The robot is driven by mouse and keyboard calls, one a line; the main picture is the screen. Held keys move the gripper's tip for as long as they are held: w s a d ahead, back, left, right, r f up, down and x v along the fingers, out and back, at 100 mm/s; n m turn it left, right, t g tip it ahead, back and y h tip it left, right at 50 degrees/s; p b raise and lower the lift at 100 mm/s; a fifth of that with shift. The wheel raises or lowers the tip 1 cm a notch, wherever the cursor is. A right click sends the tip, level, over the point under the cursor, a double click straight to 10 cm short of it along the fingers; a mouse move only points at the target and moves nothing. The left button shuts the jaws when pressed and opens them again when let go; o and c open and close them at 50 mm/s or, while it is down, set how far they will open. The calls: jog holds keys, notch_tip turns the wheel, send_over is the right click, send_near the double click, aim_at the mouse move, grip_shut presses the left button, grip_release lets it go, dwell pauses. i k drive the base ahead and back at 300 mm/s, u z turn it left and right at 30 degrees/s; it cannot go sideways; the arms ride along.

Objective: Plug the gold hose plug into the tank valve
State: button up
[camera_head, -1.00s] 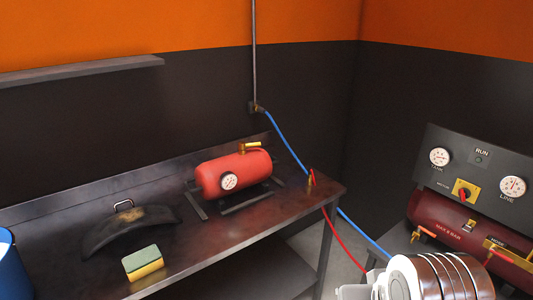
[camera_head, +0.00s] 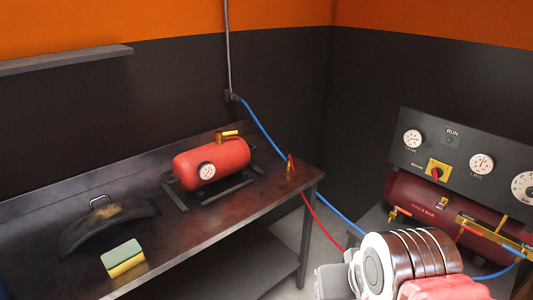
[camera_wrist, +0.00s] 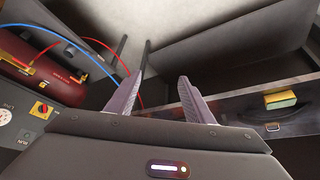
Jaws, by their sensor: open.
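A small gold fitting with a red top (camera_head: 290,165) stands upright at the right end of the workbench, and a red hose (camera_head: 322,217) shows below it; it looks like the gold hose plug. The red tank (camera_head: 225,160) lies on its stand left of it, with the gold valve (camera_head: 228,134) on top and a gauge on its side. My gripper (camera_wrist: 160,80) is open and empty in the wrist view, its two fingers apart, above the floor and bench edge. Neither plug nor valve can be made out clearly in that view.
The workbench (camera_head: 185,235) also holds a dark fender (camera_head: 105,225) and a green-yellow sponge (camera_head: 123,257). A compressor (camera_head: 430,203) with a gauge panel (camera_head: 460,160) stands right. A blue hose (camera_head: 270,137) hangs from the wall towards the compressor. Bench surface before the tank is clear.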

aim_at(219, 134)
jog(key=z, duration=0.9)
jog(key=i, duration=1.9)
jog(key=u, duration=1.2)
